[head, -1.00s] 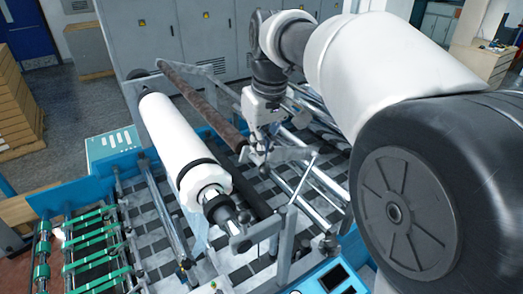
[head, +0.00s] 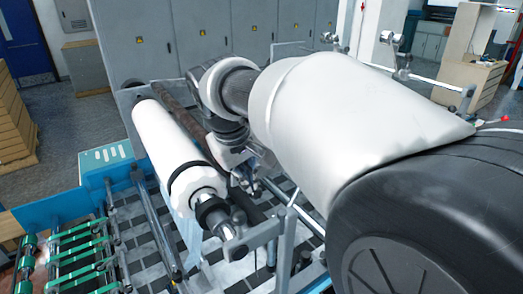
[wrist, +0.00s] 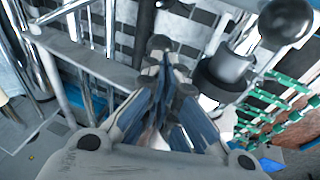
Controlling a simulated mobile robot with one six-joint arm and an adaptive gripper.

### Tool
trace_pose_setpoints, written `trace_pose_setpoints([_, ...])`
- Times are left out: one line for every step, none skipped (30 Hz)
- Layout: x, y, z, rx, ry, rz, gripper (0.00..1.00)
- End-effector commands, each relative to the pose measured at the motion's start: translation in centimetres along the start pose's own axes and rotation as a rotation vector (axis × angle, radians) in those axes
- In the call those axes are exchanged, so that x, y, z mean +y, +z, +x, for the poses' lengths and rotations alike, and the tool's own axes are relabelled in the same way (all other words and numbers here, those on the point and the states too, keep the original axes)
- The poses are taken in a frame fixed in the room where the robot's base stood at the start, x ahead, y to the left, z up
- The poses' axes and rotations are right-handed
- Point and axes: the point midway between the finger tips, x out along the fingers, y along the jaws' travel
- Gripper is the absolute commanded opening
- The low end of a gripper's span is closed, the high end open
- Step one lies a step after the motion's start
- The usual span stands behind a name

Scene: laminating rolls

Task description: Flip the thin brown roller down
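The thin brown roller (head: 174,104) lies slanting behind the large white roll (head: 168,137) in the head view. Its far end is near the grey cabinets, and its near part is hidden behind my arm. My gripper (head: 252,190) is low over the machine, to the right of the white roll's near end. In the wrist view my gripper (wrist: 167,62) has its fingers drawn together at the tips, with nothing clearly held between them. The brown roller cannot be clearly made out in the wrist view.
A black ball knob (wrist: 286,20) and a dark collar (wrist: 222,75) are close to the right of my fingers in the wrist view. Grey frame bars (wrist: 85,65) stand to the left. Green-banded rollers (head: 75,255) are at the front left.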

Motion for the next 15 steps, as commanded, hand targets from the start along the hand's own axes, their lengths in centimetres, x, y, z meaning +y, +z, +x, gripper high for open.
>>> trace_pose_setpoints([-0.7, 0.3, 1.3, 0.000, 0.005, -0.005, 0.00])
trace_pose_setpoints([-0.9, 0.3, 1.6, 0.000, 0.007, -0.004, 0.00])
trace_pose_setpoints([-1.1, 0.4, 2.0, -0.001, 0.007, -0.002, 0.00])
trace_pose_setpoints([-1.2, 0.5, 2.2, -0.001, 0.006, -0.002, 0.00])
trace_pose_setpoints([-1.4, 0.5, 2.4, -0.001, 0.006, -0.002, 0.00])
trace_pose_setpoints([-1.5, 0.5, 2.6, -0.001, 0.005, -0.001, 0.00])
trace_pose_setpoints([-1.5, 0.6, 2.6, -0.001, 0.004, -0.001, 0.00])
trace_pose_setpoints([-1.6, 0.6, 2.7, -0.002, 0.004, -0.001, 0.00])
trace_pose_setpoints([-1.6, 0.6, 2.7, -0.004, 0.003, -0.001, 0.00])
trace_pose_setpoints([-1.6, 0.7, 2.8, -0.005, 0.002, -0.001, 0.00])
trace_pose_setpoints([-1.6, 0.7, 2.8, -0.007, 0.001, -0.001, 0.00])
trace_pose_setpoints([-1.6, 0.7, 2.8, -0.008, 0.001, -0.001, 0.00])
trace_pose_setpoints([-1.7, 0.7, 2.8, -0.009, 0.000, -0.001, 0.00])
trace_pose_setpoints([-1.7, 0.7, 2.9, -0.010, 0.000, -0.001, 0.00])
trace_pose_setpoints([-1.7, 0.7, 2.9, -0.011, -0.001, -0.001, 0.00])
